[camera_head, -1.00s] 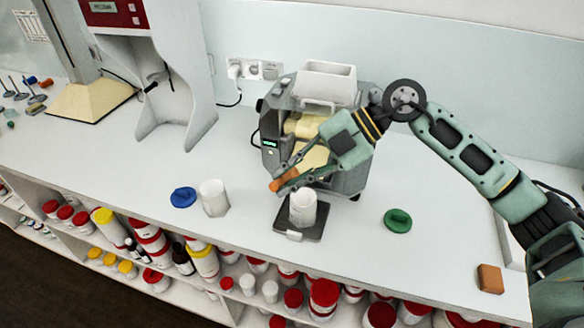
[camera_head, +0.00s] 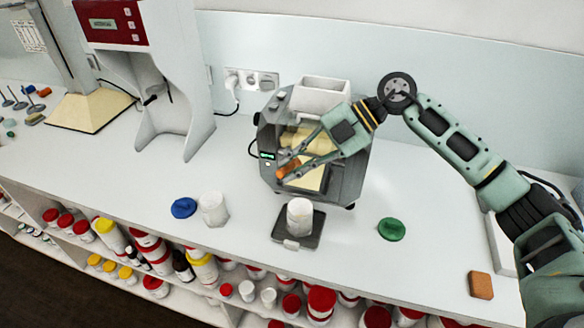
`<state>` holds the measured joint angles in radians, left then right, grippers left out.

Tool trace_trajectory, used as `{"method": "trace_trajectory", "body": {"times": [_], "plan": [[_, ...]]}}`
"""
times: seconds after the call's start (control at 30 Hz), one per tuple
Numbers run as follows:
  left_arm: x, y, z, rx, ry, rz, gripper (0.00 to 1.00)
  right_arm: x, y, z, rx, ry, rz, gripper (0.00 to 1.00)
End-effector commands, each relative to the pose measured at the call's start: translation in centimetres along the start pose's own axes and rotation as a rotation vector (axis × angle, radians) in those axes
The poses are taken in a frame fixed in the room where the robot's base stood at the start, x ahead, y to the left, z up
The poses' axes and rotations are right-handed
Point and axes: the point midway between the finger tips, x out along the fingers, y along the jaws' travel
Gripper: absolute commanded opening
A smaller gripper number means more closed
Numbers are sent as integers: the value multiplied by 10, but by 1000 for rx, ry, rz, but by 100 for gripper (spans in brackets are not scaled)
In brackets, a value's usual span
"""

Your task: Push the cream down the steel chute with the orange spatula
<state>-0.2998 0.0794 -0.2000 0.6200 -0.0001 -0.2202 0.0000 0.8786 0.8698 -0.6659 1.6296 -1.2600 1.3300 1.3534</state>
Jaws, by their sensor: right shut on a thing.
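My right gripper (camera_head: 297,167) is shut on the orange spatula (camera_head: 288,169) in front of the mill (camera_head: 349,187). The spatula lies over the mill's front, close to the chute. The steel chute is largely hidden by the gripper and cream. Pale yellow cream (camera_head: 312,178) shows on the mill's front below the gripper, and more (camera_head: 296,138) shows on the rollers above. A white jar (camera_head: 300,216) stands on a dark scale (camera_head: 312,235) below the mill's front. My left gripper is not in view.
A second white jar (camera_head: 213,208) and a blue lid (camera_head: 183,208) stand left of the scale. A green lid (camera_head: 391,229) and an orange-brown block (camera_head: 481,285) lie to the right. A white hopper (camera_head: 320,95) tops the mill. Shelves of jars run below the counter edge.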

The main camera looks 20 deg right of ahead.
Motion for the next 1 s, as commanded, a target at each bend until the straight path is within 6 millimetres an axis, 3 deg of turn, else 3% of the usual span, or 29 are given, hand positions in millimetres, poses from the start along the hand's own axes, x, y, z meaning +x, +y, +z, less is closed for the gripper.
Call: {"method": "trace_trajectory", "body": {"times": [0.17, 0.7, 1.0], "plan": [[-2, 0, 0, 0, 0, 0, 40, -3, 2, 3, -1, 0, 0, 0], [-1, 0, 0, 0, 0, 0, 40, -31, -27, 4, 2, -1, -1, 0], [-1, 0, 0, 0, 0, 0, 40, -24, -37, -5, 0, 1, -4, 0]]}}
